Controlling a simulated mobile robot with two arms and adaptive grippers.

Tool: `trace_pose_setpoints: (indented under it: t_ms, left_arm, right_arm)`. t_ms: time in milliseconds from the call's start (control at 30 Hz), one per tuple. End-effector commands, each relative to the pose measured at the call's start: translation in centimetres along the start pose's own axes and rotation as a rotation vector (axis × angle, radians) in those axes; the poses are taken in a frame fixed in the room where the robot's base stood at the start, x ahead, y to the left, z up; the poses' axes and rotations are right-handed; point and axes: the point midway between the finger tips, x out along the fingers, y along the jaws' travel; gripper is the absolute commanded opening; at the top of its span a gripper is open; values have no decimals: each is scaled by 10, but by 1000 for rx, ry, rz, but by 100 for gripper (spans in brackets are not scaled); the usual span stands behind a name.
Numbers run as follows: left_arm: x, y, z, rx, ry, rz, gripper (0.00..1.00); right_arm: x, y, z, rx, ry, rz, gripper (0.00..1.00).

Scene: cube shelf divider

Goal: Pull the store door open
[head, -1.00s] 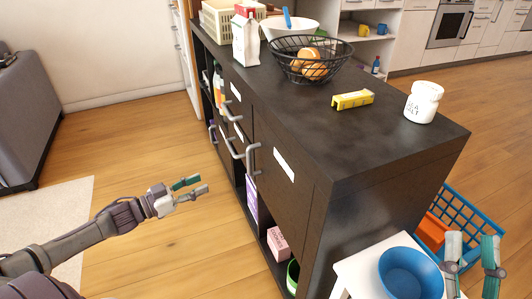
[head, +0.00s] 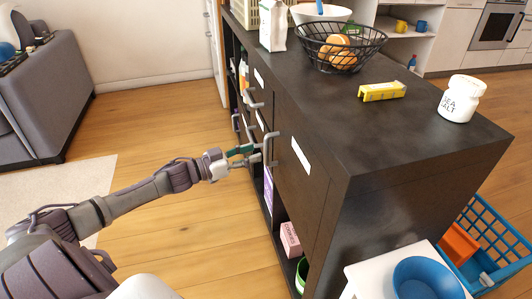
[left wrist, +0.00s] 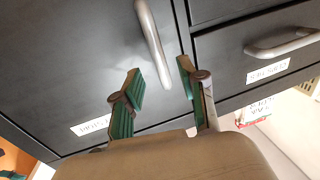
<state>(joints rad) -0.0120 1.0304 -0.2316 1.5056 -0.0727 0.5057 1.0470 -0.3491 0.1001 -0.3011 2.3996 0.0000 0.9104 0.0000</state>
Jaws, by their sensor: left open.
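The dark cabinet's nearest front door (head: 305,195) is closed and carries a white label whose text I cannot read. Its grey bar handle (head: 268,150) stands upright near the door's left edge. My left gripper (head: 250,156) is open at this handle. In the left wrist view the handle (left wrist: 152,40) reaches down between the two open fingers of my left gripper (left wrist: 160,70), with gaps visible on both sides. I cannot tell whether a finger touches it.
Other handles (head: 252,101) sit close on the left. A salt jar (head: 460,98), a yellow box (head: 382,91) and a wire basket (head: 340,45) stand on top. A white stool (head: 370,275) with a blue bowl (head: 428,280) is at front right. Floor left of the cabinet is clear.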

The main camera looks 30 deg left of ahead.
Motion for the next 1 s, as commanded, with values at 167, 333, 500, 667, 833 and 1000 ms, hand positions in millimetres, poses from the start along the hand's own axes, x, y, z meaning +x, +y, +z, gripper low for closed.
trace_pose_setpoints:
  t_ms: [167, 333, 500, 667, 833, 1000]
  left_arm:
    - [29, -1, 1, 3, 3, 0, 41]
    - [46, 0, 1, 0, 1, -1, 41]
    - [53, 0, 1, -1, -1, -1, 41]
    - [54, 0, 0, 0, -1, -1, 41]
    - [53, 0, 0, 0, -1, -1, 30]
    - [53, 0, 0, 0, -1, -1, 1]
  right_arm:
    - [-12, 0, 4, -1, -8, 0, 40]
    - [-16, 0, 5, -1, -9, 0, 40]
    - [-18, 0, 5, -1, -10, 0, 40]
    - [-17, 0, 5, -1, -10, 0, 40]
    - [-17, 0, 5, -1, -11, 0, 40]
    - [-17, 0, 6, 0, -11, 0, 40]
